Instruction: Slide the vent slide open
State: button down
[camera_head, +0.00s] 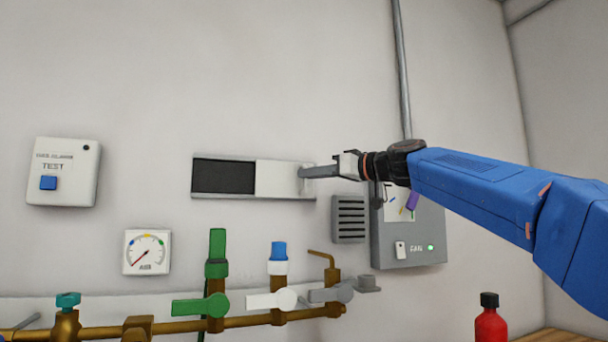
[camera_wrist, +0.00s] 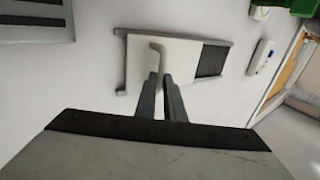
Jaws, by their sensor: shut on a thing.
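The vent slide (camera_head: 277,179) is a white panel in a grey rail frame (camera_head: 222,196) on the wall. It stands at the right of the frame in the head view, with a dark opening (camera_head: 223,176) showing to its left. In the wrist view the white panel (camera_wrist: 137,70) is at left and the dark opening (camera_wrist: 211,61) at right. My gripper (camera_head: 305,172) reaches in from the right. Its fingers (camera_wrist: 160,80) are shut on the panel's small bent handle (camera_wrist: 158,46).
A grey louvred grille (camera_head: 349,219) and a grey fan box (camera_head: 420,242) are below right. Green (camera_head: 216,254) and blue-topped (camera_head: 278,258) valves stand on a brass pipe below. A gauge (camera_head: 147,252) and a test box (camera_head: 62,172) are at left. The wall above the vent is clear.

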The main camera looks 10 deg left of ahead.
jog(key=c, duration=1.8)
grip_release()
jog(key=shift+c, duration=0.2)
jog(key=v, duration=1.7)
jog(key=shift+d, duration=0.2)
jog(key=shift+s+f, duration=0.1)
